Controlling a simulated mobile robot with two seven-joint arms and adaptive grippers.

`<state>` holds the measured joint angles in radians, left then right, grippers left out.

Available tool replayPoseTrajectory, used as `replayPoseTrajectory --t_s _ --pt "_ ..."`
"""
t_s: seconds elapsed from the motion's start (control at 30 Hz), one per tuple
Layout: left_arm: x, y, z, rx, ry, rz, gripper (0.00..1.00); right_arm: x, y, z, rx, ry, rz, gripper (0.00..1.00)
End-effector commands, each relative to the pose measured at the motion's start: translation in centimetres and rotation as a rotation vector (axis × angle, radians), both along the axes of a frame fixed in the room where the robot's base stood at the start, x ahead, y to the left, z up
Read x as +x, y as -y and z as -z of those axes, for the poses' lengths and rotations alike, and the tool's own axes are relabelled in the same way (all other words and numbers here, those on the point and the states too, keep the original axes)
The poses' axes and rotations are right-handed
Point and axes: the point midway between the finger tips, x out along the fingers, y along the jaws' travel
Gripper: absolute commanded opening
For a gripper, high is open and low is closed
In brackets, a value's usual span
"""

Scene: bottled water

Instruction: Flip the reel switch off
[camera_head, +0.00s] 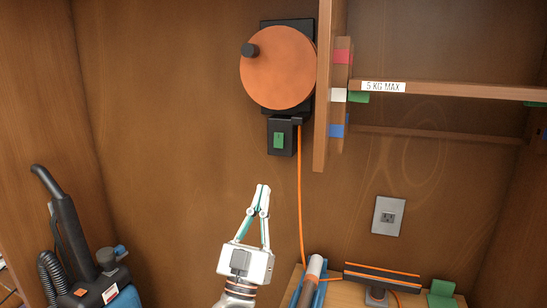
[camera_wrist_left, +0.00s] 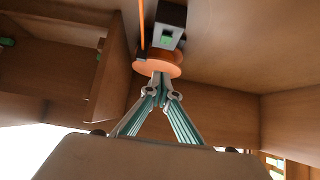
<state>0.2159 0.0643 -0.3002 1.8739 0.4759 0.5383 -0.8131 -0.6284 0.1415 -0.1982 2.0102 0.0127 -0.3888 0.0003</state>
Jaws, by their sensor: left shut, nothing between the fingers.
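The cord reel is on the back wall, with an orange disc (camera_head: 278,68) and a black crank knob. Below it hangs a black switch box (camera_head: 288,149) with a green rocker switch (camera_head: 278,140) on its front. The switch's exact position is too small to tell. My left gripper (camera_head: 262,187) is shut and empty, below and a little left of the switch box, apart from it. In the left wrist view the fingertips (camera_wrist_left: 160,76) show in front of the orange disc (camera_wrist_left: 160,63), with the green switch (camera_wrist_left: 167,40) above them. My right gripper is not in view.
An orange cord (camera_head: 300,195) hangs from the reel. A wooden shelf (camera_head: 450,91) labelled 5 KG MAX stands to the right. A wall outlet (camera_head: 388,216) is lower right. A blue and black vacuum (camera_head: 85,262) stands at left. The wall around the gripper is clear.

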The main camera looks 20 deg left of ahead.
Motion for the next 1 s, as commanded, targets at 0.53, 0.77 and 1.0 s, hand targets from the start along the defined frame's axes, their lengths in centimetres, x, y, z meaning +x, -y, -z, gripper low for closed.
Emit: replayPoseTrajectory --t_s 0.53,0.77,1.0 --pt "-1.7 0.4 -0.5 0.013 -0.191 0.011 0.00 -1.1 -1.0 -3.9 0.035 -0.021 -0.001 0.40" --pt "-1.7 0.4 -0.4 0.013 -0.191 0.011 0.00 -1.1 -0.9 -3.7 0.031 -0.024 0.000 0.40" --pt "-0.4 0.4 -1.6 0.012 -0.187 0.010 0.00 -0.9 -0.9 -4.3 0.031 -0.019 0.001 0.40"
